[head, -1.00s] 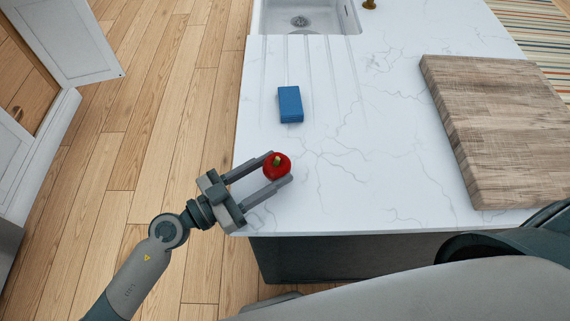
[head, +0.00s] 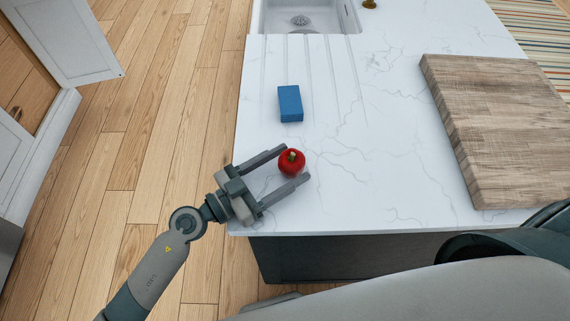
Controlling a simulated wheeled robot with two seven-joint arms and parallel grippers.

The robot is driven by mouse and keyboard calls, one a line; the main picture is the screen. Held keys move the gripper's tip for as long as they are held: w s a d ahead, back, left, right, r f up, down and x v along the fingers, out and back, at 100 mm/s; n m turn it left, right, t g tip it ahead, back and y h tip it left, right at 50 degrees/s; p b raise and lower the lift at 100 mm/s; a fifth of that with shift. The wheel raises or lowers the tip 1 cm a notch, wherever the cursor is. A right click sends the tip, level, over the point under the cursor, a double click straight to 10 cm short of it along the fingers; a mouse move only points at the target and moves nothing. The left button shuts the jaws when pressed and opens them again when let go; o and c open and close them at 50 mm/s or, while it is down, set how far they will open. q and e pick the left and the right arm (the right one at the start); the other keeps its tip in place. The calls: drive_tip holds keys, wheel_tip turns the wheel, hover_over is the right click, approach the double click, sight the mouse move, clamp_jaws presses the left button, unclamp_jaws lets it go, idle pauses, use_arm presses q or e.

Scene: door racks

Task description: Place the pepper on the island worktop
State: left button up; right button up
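The red pepper (head: 291,163) with a green stem is on the island worktop (head: 340,205), near its front left corner. My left gripper (head: 297,163) reaches in from the lower left. Its two fingers are spread with the pepper between their tips. A gap shows between the pepper and the lower finger, so the grip looks released. The upper finger is very close to the pepper; I cannot tell if it touches. My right gripper is not in view.
A blue block (head: 290,103) lies behind the pepper, by the drain grooves. A wooden board (head: 500,125) covers the right side. A sink (head: 305,18) is at the back. The middle of the worktop is clear. An open white cabinet door (head: 65,40) stands at the left.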

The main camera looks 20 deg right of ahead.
use_arm(q)
drive_tip(key=shift+r, duration=0.1)
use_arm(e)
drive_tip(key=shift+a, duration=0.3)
use_arm(q)
drive_tip(key=b+v, duration=0.2)
drive_tip(key=v, duration=0.9)
drive_tip(key=shift+b, duration=0.3)
drive_tip(key=shift+s+a, duration=0.1)
drive_tip(key=shift+a, duration=0.4)
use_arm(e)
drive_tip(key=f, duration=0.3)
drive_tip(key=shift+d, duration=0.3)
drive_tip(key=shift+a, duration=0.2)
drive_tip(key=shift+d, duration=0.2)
